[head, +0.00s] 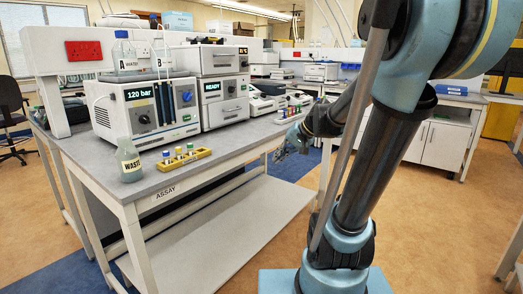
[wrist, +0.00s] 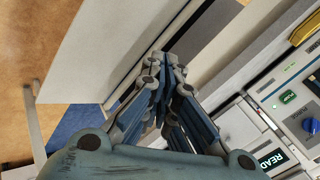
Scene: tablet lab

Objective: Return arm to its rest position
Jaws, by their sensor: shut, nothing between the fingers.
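My arm stands at the right of the head view, large in the foreground. My gripper (head: 297,139) shows small there, by the right edge of the bench (head: 232,139). Part of it is hidden behind my own arm links. In the wrist view my gripper (wrist: 165,66) has its blue-grey fingers together and holds nothing. The bench's ASSAY label (head: 165,191) faces the front.
The bench bears a pump reading 120 bar (head: 147,109), a unit reading READY (head: 223,101), a WASTE bottle (head: 129,160) and a yellow vial rack (head: 184,160). In the wrist view the READY unit (wrist: 272,158) lies right of my fingers. Tan floor (head: 440,215) is open at right.

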